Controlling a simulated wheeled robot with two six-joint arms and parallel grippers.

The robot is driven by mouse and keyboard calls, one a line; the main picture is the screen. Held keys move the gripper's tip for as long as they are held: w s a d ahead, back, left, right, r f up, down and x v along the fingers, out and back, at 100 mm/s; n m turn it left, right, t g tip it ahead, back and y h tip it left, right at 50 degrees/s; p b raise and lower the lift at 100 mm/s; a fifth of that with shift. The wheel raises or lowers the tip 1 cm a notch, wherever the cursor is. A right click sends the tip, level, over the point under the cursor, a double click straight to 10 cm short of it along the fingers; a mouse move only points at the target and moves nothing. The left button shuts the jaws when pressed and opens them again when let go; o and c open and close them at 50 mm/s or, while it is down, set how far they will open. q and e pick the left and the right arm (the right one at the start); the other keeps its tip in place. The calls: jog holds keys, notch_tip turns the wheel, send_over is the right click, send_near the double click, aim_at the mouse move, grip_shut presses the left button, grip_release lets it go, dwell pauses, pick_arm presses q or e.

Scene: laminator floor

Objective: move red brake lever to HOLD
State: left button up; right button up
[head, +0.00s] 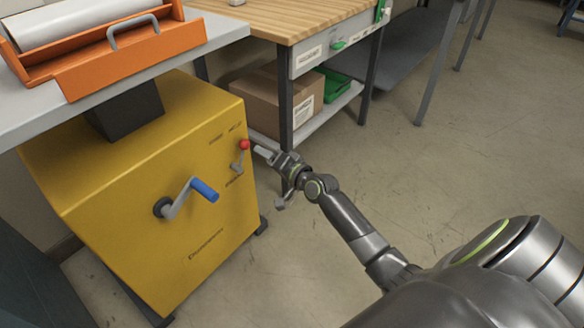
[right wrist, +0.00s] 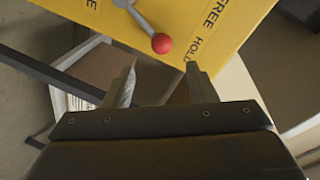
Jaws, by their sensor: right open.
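The brake lever is a short grey arm with a red ball knob (head: 244,145) on the front of the yellow machine (head: 150,190). In the head view the knob points up from its pivot. In the right wrist view the red knob (right wrist: 161,43) lies just beyond my fingertips, and the words FREE and HOLD are printed to its right; I cannot tell exactly which mark the lever is at. My right gripper (head: 261,152) is open and empty, close to the right of the lever; its spread fingers (right wrist: 160,75) point at the knob with a small gap. My left gripper is not in view.
A crank with a blue handle (head: 204,190) sticks out left of the lever. An orange cradle with a white roll (head: 130,55) stands above the machine. A wooden-topped bench (head: 290,15) stands behind, with a cardboard box (head: 270,95) on its shelf. Floor to the right is clear.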

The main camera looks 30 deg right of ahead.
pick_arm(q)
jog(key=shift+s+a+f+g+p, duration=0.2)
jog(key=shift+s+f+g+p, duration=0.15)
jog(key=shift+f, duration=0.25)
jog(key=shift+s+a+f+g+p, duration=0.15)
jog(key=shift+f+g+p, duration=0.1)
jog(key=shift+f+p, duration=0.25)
pick_arm(e)
jog(key=v, duration=0.9)
jog(key=shift+s, duration=0.1)
